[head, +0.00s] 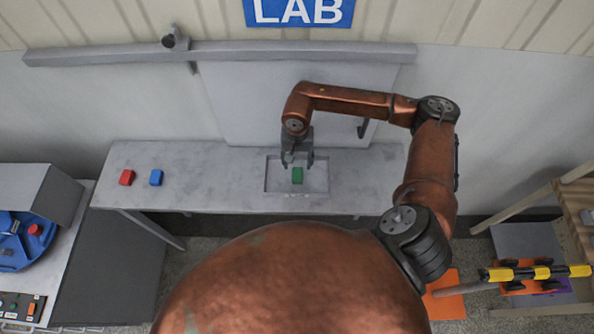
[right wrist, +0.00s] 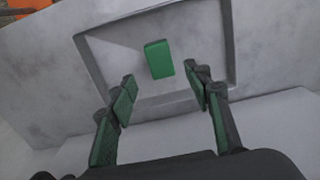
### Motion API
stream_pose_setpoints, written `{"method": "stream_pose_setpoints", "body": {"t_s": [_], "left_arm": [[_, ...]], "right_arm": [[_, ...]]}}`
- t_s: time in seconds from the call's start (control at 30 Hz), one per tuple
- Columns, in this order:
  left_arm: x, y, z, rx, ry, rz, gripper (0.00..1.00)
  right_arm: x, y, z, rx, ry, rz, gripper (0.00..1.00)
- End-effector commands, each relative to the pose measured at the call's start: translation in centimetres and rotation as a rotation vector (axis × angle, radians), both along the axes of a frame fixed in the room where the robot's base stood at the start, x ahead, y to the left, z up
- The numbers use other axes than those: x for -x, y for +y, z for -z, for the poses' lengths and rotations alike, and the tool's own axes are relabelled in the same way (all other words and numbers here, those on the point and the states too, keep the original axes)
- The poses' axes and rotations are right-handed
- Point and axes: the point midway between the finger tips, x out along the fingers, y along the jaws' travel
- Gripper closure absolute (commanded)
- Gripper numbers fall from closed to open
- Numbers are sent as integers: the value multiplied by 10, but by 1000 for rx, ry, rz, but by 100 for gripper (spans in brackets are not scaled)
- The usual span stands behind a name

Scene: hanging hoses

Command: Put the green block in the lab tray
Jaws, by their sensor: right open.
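The green block (head: 297,175) is inside the recessed lab tray (head: 318,179) on the grey bench, below the LAB sign. In the right wrist view the green block (right wrist: 159,59) stands on the floor of the tray (right wrist: 99,68), clear of its walls. My right gripper (head: 297,162) is open just behind and above the block. In the wrist view its two fingers (right wrist: 164,92) are apart with nothing between them, and the block shows beyond their tips. My left gripper is not in view.
A red block (head: 127,177) and a blue block (head: 156,177) sit on the left of the bench (head: 222,182). A blue rotary device (head: 22,243) stands at far left. A black-and-yellow bar (head: 540,272) is at right. The bench between blue block and tray is clear.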

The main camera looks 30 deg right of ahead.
Motion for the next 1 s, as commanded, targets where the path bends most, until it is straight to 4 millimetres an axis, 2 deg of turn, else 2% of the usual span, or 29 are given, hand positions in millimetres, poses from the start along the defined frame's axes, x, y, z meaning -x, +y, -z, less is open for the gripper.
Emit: {"method": "stream_pose_setpoints", "body": {"t_s": [0.1,0.3,1.0], "left_arm": [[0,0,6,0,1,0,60],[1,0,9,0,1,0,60],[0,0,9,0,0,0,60]], "right_arm": [[-1,0,-20,2,-3,-1,54],[0,0,-39,0,0,0,54],[0,0,-42,-1,1,0,54]]}}
